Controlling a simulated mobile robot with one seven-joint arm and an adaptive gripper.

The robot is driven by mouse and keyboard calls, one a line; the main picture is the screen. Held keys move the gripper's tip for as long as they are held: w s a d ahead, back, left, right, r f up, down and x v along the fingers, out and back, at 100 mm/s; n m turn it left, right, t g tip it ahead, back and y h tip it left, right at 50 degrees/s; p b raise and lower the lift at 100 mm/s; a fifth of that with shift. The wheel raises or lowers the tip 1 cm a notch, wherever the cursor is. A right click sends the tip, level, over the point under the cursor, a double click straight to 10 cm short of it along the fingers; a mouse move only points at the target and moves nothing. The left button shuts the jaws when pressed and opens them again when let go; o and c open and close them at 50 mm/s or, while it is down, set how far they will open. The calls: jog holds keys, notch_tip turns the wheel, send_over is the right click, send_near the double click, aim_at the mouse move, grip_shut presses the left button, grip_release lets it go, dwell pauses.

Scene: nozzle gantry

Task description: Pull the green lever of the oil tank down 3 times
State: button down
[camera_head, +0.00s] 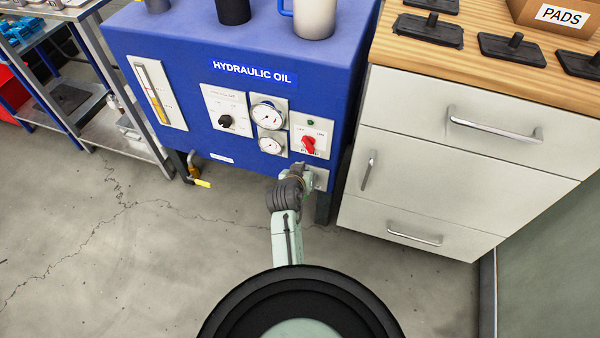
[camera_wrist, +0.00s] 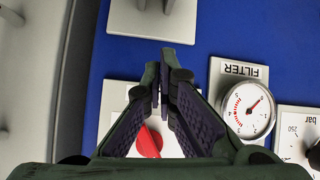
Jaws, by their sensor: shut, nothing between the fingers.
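The blue oil tank (camera_head: 185,50), marked HYDRAULIC OIL, stands ahead in the head view. My gripper (camera_head: 303,170) is at its lower right front, below the red switch. In the wrist view, my gripper (camera_wrist: 169,62) is shut and empty, its fingertips close together near a light plate (camera_wrist: 190,22). Grey posts (camera_wrist: 155,5) stick out of this plate and are cut off by the top edge. The same plate shows partly behind my gripper in the head view (camera_head: 320,180). I cannot make out a green lever; it may be hidden or out of frame.
A red switch (camera_head: 309,145), gauges (camera_head: 267,114) and a black knob (camera_head: 225,121) are above my gripper. A valve with a yellow handle (camera_head: 202,183) hangs at lower left. A drawer cabinet (camera_head: 445,170) stands close on the right. The floor (camera_head: 130,250) at left is clear.

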jog(key=shift+s+a+f, duration=0.15)
jog(key=shift+s+f, duration=0.35)
jog(key=shift+s, duration=0.35)
jog(key=shift+s+a+f, duration=0.15)
jog(key=shift+s+f, duration=0.35)
jog(key=shift+s, duration=0.35)
